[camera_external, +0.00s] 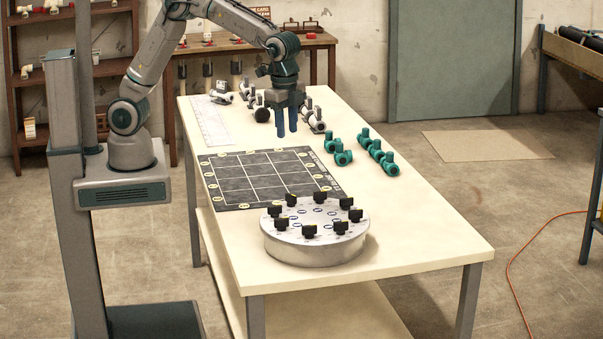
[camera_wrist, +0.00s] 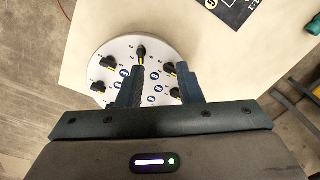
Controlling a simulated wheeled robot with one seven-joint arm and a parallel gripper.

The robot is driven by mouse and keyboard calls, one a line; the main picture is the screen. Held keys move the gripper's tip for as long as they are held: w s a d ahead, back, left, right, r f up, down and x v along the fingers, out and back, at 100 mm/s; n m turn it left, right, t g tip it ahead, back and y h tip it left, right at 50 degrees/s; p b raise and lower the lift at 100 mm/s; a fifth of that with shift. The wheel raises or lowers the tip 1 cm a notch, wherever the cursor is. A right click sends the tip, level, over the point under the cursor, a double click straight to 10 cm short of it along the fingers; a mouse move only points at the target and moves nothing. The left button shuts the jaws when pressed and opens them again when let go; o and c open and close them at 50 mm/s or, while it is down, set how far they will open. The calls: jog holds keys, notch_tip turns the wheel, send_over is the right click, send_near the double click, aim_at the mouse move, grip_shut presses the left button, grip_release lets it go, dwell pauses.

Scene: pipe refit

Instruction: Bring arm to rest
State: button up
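My gripper (camera_external: 287,120) hangs fingers-down above the far part of the white table (camera_external: 420,240), past the black grid mat (camera_external: 238,186). Its two fingers are apart with nothing between them. In the wrist view the fingers (camera_wrist: 158,80) also stand apart, with the round grey disc (camera_wrist: 110,50) behind them. In the external view the disc (camera_external: 315,250) sits at the table's near end, several black knobs upright around its top. My arm is bent, reaching out from its column over the table.
Green pipe fittings (camera_external: 376,152) stand on the table to the right of my gripper. Grey and white valve fittings (camera_external: 313,118) stand close behind it. A pale ruled strip (camera_external: 210,122) lies at the far left. A shelf rack (camera_external: 28,75) stands behind my column.

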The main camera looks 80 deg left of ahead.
jog(key=s+a+r+n+t, duration=0.1)
jog(key=s+a+r+n, duration=0.15)
jog(key=a, duration=0.85)
jog(key=s+a+r+n, duration=0.2)
jog(key=s+a+n, duration=0.15)
jog(key=a, duration=0.75)
jog(key=s+a+f+n+t, duration=0.1)
jog(key=s+a+f+n, duration=0.2)
jog(key=s+a, duration=0.8)
jog(key=shift+s+a+f+n, duration=0.15)
jog(key=shift+s+a+n, duration=0.2)
jog(key=shift+n, duration=0.65)
jog(key=s+b+x, duration=0.2)
jog(key=b+x, duration=0.6)
jog(key=shift+w+f, duration=0.5)
jog(key=shift+f, duration=0.1)
